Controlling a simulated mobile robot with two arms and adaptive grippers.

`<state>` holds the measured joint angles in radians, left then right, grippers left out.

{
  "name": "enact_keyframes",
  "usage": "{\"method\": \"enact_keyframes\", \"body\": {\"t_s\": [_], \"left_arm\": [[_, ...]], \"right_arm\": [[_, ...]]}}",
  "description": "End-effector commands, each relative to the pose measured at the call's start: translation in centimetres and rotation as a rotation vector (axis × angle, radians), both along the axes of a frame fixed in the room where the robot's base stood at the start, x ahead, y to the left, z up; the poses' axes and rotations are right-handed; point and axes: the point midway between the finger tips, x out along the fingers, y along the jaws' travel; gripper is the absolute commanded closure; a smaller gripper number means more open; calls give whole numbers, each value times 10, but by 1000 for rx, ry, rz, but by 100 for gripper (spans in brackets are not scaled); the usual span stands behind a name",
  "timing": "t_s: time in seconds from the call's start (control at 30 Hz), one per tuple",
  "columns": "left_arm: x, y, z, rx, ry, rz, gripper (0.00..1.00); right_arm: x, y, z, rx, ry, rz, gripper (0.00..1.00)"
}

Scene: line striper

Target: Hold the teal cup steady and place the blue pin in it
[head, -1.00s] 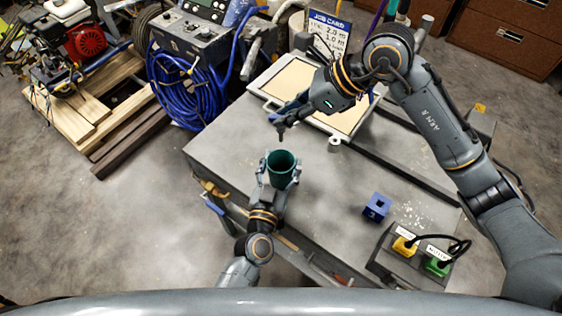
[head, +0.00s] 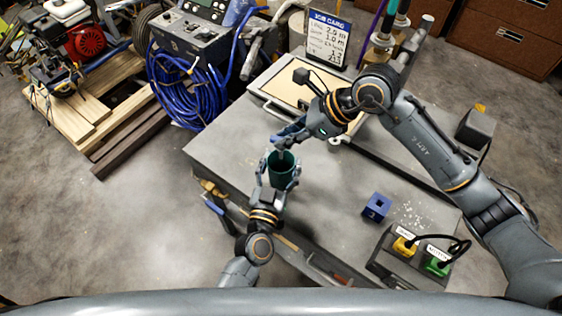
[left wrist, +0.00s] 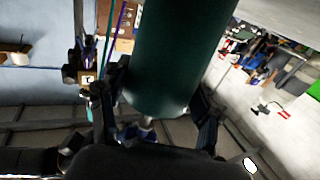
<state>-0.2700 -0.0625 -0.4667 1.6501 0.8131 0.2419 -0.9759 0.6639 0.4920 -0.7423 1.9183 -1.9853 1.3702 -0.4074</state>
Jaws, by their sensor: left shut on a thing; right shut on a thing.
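The teal cup (head: 283,170) stands upright with its mouth up, near the left part of the grey worktop. My left gripper (head: 277,184) is shut around it from the front, one finger on each side. The cup also fills the upper middle of the left wrist view (left wrist: 180,60), between the left fingers. My right gripper (head: 287,142) is shut on the blue pin (head: 279,138) at the cup's far rim. The pin is small and mostly hidden by the fingers. I cannot tell whether its lower end is inside the cup.
A blue block (head: 375,207) with a square hole sits to the right on the worktop (head: 225,150). A socket box with yellow and green plugs (head: 407,255) is at the front right. A framed tray (head: 277,88) and a job card (head: 328,38) are behind my right gripper.

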Motion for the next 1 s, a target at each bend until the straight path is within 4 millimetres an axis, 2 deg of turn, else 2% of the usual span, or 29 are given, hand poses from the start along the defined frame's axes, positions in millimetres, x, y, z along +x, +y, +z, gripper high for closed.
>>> {"method": "enact_keyframes", "body": {"t_s": [0.5, 0.83, 0.87, 0.97, 1.0], "left_arm": [[0, 0, 0, 0, 1, 0, 69], [0, 0, 0, 0, 1, 0, 69], [0, 0, 0, 0, 1, 0, 69], [0, 0, 0, 0, 1, 0, 69], [0, 0, 0, 0, 1, 0, 69]], "right_arm": [[0, 0, -35, -1, 0, 0, 100], [0, 0, -37, 0, 0, 0, 100], [0, 0, -37, 0, 0, 0, 82], [0, 0, -37, 0, -1, 1, 61], [0, 0, -37, 0, -1, 1, 59]]}}
